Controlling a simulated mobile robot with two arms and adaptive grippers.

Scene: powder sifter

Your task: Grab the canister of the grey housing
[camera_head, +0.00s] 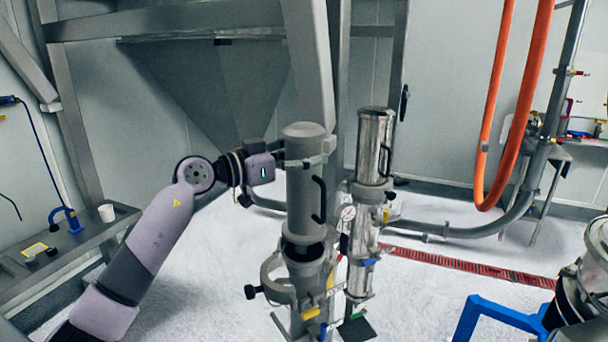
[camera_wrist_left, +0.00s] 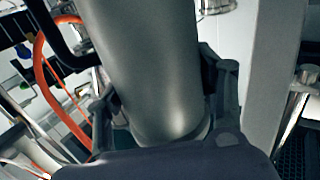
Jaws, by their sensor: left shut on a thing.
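My left gripper (camera_head: 284,160) comes in from the left and is shut on the canister's upper part. In the left wrist view the canister (camera_wrist_left: 155,75) fills the space between the two dark fingers, one on each side. Part of the far finger is hidden behind the canister in the head view. My right gripper is not in view.
A grey beam (camera_head: 308,60) slopes down behind the canister. Orange hoses (camera_head: 525,95) hang at the right. A blue frame (camera_head: 500,312) stands lower right.

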